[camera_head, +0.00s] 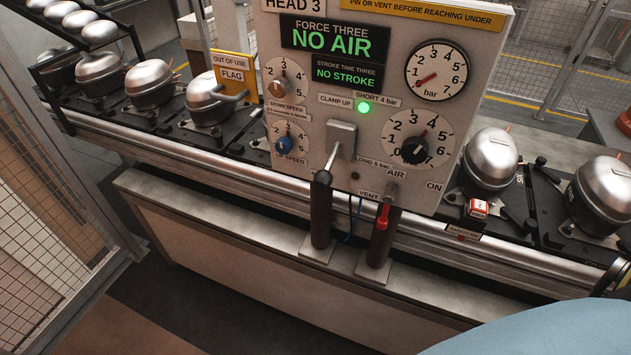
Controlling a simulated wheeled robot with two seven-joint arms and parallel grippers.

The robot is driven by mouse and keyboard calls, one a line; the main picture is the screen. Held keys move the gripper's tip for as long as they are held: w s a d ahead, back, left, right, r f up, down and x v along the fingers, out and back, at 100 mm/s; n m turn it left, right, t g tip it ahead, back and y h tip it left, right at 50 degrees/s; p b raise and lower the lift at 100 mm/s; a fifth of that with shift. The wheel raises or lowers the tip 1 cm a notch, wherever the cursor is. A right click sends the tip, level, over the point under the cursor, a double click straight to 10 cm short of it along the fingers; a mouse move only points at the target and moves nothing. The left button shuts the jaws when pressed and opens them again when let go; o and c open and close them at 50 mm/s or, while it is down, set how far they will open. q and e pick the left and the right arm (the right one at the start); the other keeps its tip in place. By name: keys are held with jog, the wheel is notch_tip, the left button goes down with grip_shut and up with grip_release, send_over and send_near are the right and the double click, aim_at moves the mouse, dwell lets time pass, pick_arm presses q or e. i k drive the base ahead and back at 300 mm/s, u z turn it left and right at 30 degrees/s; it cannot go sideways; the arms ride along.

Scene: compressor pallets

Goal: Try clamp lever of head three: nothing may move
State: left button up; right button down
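The head 3 panel (335,95) stands upright in the middle. Its clamp lever (331,160) hangs from a grey block, slanting down to a black knob (322,177). A green lamp (363,107) is lit beside the "CLAMP UP" label. The force display (333,40) reads "NO AIR" and the stroke display (346,73) reads "NO STROKE". The gauge (437,71) needle points low left, near the bottom of its scale. The red air valve handle (383,216) points down, beside "VENT". Neither gripper shows.
A yellow out-of-use flag sign (232,66) stands left of the panel. Several silver compressors (148,82) sit on the line at left, with others (490,160) at right. A red-and-white tag block (477,208) is right of the panel. Mesh fencing (45,220) stands at left.

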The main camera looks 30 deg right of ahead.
aim_at(322, 179)
jog(key=k, duration=0.85)
jog(key=z, duration=1.05)
jog(key=i, duration=0.5)
jog(key=u, duration=0.05)
